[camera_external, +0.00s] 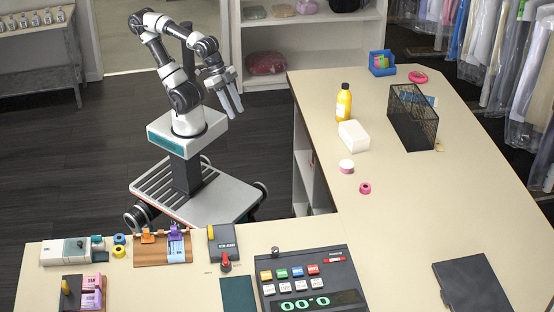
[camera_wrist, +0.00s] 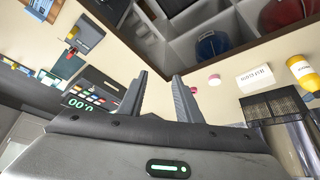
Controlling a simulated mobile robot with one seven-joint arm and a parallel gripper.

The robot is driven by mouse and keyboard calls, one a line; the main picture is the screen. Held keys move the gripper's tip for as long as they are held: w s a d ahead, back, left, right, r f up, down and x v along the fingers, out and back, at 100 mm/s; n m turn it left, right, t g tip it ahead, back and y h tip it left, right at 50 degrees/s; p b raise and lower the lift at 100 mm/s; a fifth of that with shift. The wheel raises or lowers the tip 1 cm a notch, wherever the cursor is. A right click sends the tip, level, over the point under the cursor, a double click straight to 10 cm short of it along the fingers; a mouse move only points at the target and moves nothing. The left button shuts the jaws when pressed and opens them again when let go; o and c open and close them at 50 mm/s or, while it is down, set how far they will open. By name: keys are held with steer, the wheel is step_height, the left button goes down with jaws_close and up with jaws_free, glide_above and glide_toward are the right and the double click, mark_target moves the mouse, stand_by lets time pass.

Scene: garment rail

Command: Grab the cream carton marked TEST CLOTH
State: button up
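The cream carton (camera_external: 353,136) is a small pale box on the right-hand counter, beside a yellow bottle (camera_external: 343,102). In the wrist view the carton (camera_wrist: 255,78) lies right of my fingers, with dark lettering that appears upside down and is too small to read surely. My gripper (camera_external: 236,114) hangs in the air left of the counter, well apart from the carton, fingers pointing down. In the wrist view my gripper (camera_wrist: 160,75) shows two separated fingers with nothing between them.
A black mesh basket (camera_external: 411,117) stands right of the carton. A white-and-pink roll (camera_external: 346,167) and a pink ring (camera_external: 365,188) lie in front. The front counter holds a keypad device (camera_external: 309,280). Counter space around the pink ring is mostly clear.

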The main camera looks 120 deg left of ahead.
steer(key=shift+o, duration=0.5)
steer(key=o, duration=1.4)
steer(key=shift+c, duration=0.2)
